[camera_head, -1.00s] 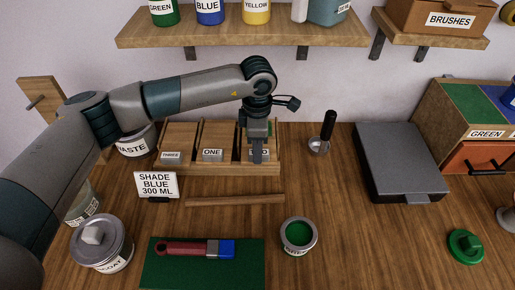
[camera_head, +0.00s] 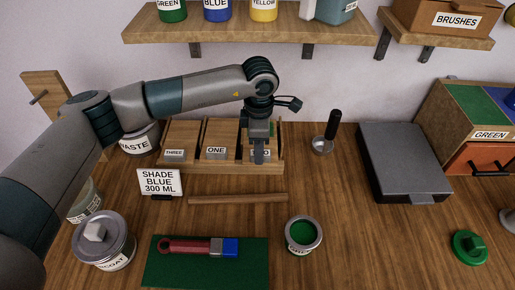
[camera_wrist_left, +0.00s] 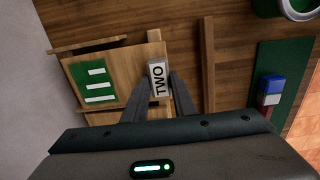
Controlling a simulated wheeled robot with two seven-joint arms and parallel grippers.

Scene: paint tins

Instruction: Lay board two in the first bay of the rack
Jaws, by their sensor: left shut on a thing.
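Board two (camera_head: 265,154) stands in the rightmost place of the wooden rack (camera_head: 215,169), partly hidden behind my gripper. In the left wrist view board two (camera_wrist_left: 125,66) is a wooden panel with a green patch, white bars and a tab reading TWO. My left gripper (camera_head: 258,160) comes down over its front; in the left wrist view my fingers (camera_wrist_left: 160,88) lie either side of the tab, shut on it. Board one (camera_head: 216,153) is in the middle place and board three (camera_head: 174,154) at the left. I cannot tell whether board two is lifted.
A wooden stick (camera_head: 238,199) lies before the rack. A sign (camera_head: 160,182) reads SHADE BLUE 300 ML. An open green tin (camera_head: 302,236) and a grey case (camera_head: 400,160) stand right. A shelf (camera_head: 270,32) overhangs behind.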

